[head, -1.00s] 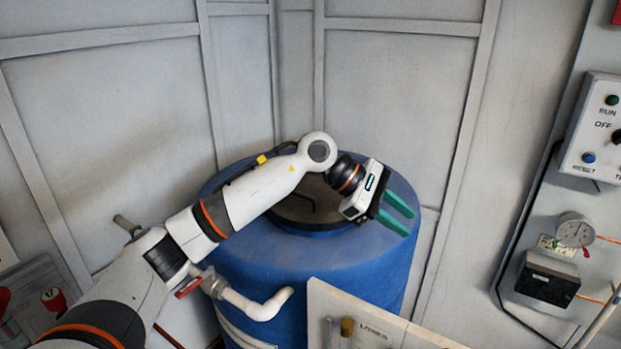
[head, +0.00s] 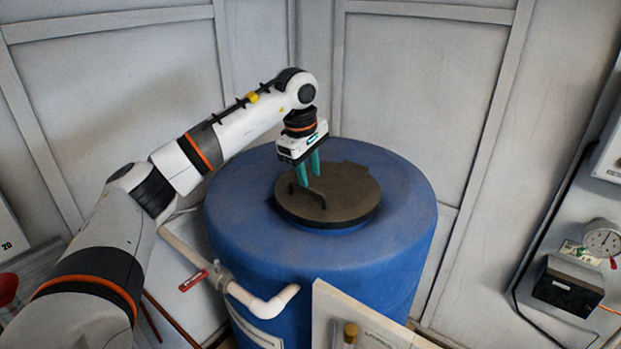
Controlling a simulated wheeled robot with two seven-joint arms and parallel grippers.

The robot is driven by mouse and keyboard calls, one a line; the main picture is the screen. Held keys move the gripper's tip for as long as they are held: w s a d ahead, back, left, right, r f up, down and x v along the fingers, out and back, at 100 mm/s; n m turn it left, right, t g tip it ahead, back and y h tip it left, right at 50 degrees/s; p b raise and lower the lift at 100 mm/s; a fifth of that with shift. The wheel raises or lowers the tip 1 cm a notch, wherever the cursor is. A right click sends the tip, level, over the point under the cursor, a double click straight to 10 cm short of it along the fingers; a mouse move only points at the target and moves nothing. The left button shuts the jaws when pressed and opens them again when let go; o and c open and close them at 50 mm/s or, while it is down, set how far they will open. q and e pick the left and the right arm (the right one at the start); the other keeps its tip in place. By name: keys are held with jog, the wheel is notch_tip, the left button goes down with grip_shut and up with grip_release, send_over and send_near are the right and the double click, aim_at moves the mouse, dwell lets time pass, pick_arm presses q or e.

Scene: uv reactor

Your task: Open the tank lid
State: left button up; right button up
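The blue tank (head: 320,265) stands in the corner. Its dark round lid (head: 345,195) lies flat on top, with a thin dark handle (head: 298,194) standing up near its left side. My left gripper (head: 308,180) points down over the left part of the lid, its two green fingers slightly apart. The fingertips are at or just behind the handle. I cannot tell whether they touch it. My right gripper is not in view.
A white pipe (head: 262,306) with a red-handled valve (head: 193,280) runs along the tank's left front. A pale panel (head: 365,325) stands in front. A gauge (head: 601,238) and black box (head: 567,285) are on the right wall. Walls close in behind the tank.

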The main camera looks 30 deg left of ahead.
aim_at(311, 191)
pick_arm(q)
jog(key=shift+w+f, duration=0.15)
jog(key=shift+f, duration=0.7)
jog(key=shift+w+f, duration=0.15)
jog(key=shift+f, duration=0.7)
grip_shut()
